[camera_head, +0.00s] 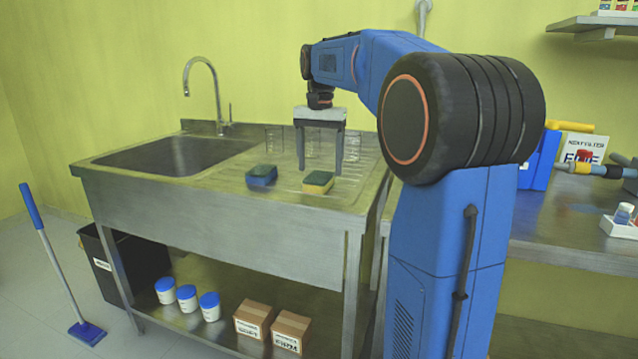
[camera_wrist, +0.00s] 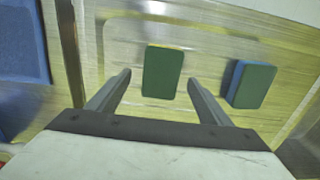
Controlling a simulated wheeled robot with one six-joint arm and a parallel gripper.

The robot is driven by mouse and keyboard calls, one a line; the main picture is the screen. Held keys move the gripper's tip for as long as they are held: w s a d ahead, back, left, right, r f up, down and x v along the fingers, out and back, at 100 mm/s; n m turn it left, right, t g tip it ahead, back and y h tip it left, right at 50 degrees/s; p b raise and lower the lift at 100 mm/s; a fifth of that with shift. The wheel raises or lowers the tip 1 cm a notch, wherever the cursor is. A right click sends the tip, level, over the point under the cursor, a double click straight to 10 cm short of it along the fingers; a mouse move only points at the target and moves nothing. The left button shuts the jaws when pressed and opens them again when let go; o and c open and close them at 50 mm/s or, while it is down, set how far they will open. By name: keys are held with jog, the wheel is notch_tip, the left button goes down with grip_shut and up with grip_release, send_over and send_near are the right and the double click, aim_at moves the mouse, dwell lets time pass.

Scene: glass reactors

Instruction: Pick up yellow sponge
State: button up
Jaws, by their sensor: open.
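The yellow sponge (camera_head: 318,182), with a dark green top, lies flat on the ribbed drainboard of the steel sink unit. My gripper (camera_head: 320,171) points down over the drainboard, its two fingers spread and empty. In the head view the fingertips appear just behind and above the yellow sponge. In the wrist view the green face of the yellow sponge (camera_wrist: 163,72) shows between the spread fingers (camera_wrist: 159,78), with a thin yellow edge at its top. I cannot tell how far above it the fingertips are.
A blue sponge with a green top (camera_head: 261,176) lies to the left on the drainboard; it also shows in the wrist view (camera_wrist: 250,84). Clear glass beakers (camera_head: 275,139) stand behind the sponges. The sink basin (camera_head: 178,156) and tap (camera_head: 215,95) are farther left.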

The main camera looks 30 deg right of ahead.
aim_at(319, 176)
jog(key=shift+w+f, duration=0.1)
jog(key=shift+f, duration=1.8)
jog(key=shift+c, duration=0.6)
jog(key=c, duration=1.1)
notch_tip(319, 176, up, 10)
jog(key=shift+r, duration=0.1)
